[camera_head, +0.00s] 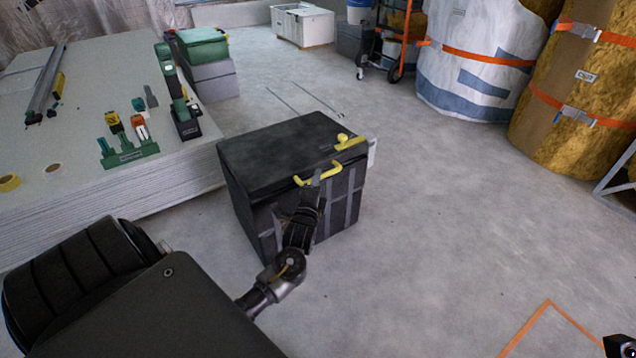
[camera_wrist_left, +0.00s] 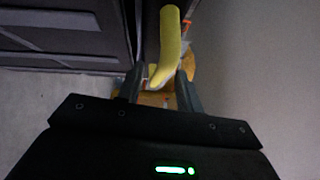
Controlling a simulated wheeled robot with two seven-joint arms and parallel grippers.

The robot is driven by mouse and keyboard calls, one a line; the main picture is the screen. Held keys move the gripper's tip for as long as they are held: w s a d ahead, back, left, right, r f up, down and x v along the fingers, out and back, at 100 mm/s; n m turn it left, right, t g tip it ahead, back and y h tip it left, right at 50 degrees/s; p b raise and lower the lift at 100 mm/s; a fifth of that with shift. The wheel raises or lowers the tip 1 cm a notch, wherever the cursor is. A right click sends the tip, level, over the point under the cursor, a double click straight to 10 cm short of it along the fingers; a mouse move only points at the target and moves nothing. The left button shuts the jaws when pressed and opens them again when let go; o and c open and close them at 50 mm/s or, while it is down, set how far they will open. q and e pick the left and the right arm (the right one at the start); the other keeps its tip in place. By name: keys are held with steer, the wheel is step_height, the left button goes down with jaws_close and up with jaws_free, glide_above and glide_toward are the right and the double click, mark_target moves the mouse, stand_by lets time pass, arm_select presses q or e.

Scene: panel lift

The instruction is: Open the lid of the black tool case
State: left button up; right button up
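The black tool case (camera_head: 285,150) stands upright on the floor in the middle of the head view, its lid shut. A yellow handle (camera_head: 322,177) runs along the lid's front edge, and a yellow piece (camera_head: 348,142) sits near its right corner. My left gripper (camera_head: 317,182) is at the front edge by the yellow handle. In the left wrist view, the yellow handle (camera_wrist_left: 170,45) lies between the two fingers of my left gripper (camera_wrist_left: 160,92). The fingers are apart, with a gap beside the handle; contact cannot be told. My right gripper does not show clearly.
A stack of boards (camera_head: 75,130) on the left bears tools and tape rolls. A green case on a grey box (camera_head: 212,80) stands behind. Wrapped insulation rolls (camera_head: 475,60) stand at the back right. The floor right of the case is clear, with an orange floor marking (camera_head: 545,305) at bottom right.

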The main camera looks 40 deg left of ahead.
arm_select(q)
steer(key=shift+x, duration=1.1)
jaws_close()
